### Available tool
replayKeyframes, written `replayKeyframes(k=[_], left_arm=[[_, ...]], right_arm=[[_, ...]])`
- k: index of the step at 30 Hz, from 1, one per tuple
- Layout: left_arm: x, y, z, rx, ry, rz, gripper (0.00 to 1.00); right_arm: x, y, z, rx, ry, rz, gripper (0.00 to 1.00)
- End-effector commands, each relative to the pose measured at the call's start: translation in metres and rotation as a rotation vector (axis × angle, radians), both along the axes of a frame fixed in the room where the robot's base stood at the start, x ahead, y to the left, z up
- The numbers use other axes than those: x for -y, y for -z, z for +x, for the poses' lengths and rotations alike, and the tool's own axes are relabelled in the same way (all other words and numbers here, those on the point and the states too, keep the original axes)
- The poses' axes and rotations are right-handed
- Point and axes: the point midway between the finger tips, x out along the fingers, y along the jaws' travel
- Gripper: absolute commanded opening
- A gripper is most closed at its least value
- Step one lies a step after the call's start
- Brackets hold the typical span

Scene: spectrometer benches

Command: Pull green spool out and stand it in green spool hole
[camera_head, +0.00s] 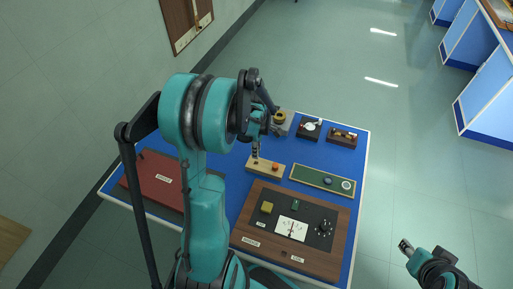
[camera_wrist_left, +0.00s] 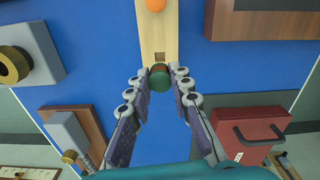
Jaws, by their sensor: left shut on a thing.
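The green spool (camera_wrist_left: 160,80) sits between the fingertips of my left gripper (camera_wrist_left: 160,86) in the left wrist view. The gripper is shut on it. The spool is over the near end of a light wooden block (camera_wrist_left: 158,30); I cannot tell whether it is clear of the block. A small square brown recess shows beside it, and an orange knob (camera_wrist_left: 155,4) is further along. In the head view my left gripper (camera_head: 256,150) is over the left end of this block (camera_head: 262,172), and the spool is not clear. My right gripper (camera_head: 405,245) is off the table's right side, its fingers unclear.
A green board (camera_head: 308,177) with round fittings lies right of the block. A brown-framed meter panel (camera_head: 250,215) is in front. A red box (camera_head: 160,181) is at left. Several small devices stand along the back. Bare blue tabletop (camera_head: 345,160) shows at right.

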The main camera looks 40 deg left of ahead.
Motion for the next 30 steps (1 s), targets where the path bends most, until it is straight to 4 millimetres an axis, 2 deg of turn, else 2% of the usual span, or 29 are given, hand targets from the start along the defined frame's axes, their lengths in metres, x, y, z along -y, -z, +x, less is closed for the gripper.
replayKeyframes(k=[8, 21, 30], left_arm=[[-0.001, 0.008, 0.0, 0.0, -0.015, 0.0, 0.0], [-0.001, 0.034, 0.0, 0.0, -0.013, 0.0, 0.0], [-0.001, 0.038, 0.0, 0.0, -0.012, 0.0, 0.0]], right_arm=[[0.0, 0.006, 0.0, 0.0, 0.0, 0.0, 0.4], [0.0, 0.023, 0.0, 0.0, 0.0, 0.0, 0.4], [0.0, 0.026, 0.0, 0.0, 0.0, 0.0, 0.4]])
